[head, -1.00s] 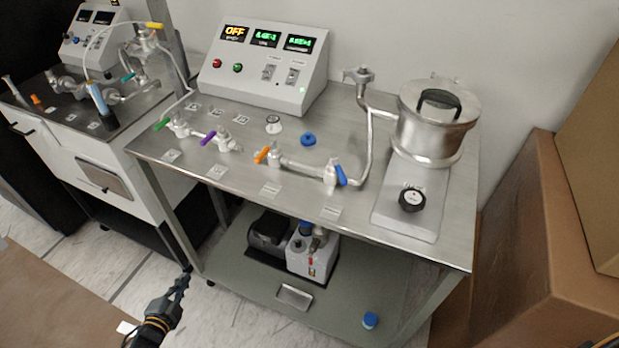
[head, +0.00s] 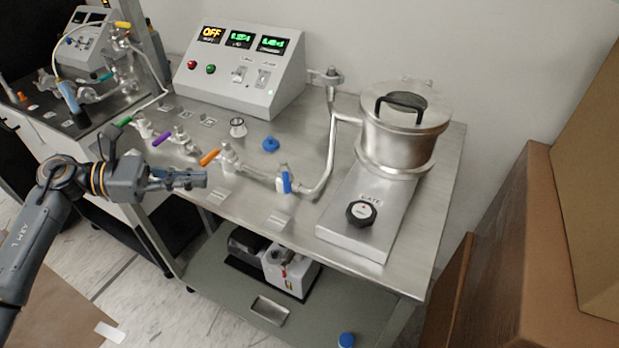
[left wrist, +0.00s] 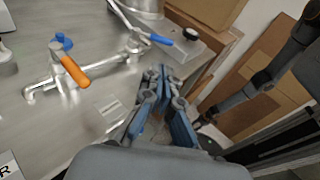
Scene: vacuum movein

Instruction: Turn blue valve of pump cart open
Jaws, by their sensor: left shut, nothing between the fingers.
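The blue valve handle (head: 286,182) sits on the metal pipe at the front middle of the pump cart's top (head: 250,210), beside the pipe that bends up towards the steel chamber. It hangs down across the pipe in the head view, and also shows in the left wrist view (left wrist: 158,38). My left gripper (head: 204,179) is shut and empty, left of the blue handle and apart from it, near the front edge of the top. In the left wrist view its blue-grey fingers (left wrist: 164,76) point towards the blue handle. A dark arm, seemingly my right, shows there at right; its jaws are unclear.
An orange handle (head: 210,157) is on the same pipe, close behind my left gripper. Purple (head: 162,139) and green (head: 124,121) handles are farther left. The steel chamber (head: 405,125) stands at right with a black knob (head: 362,211) before it. Cardboard boxes (head: 520,240) stand beside the cart.

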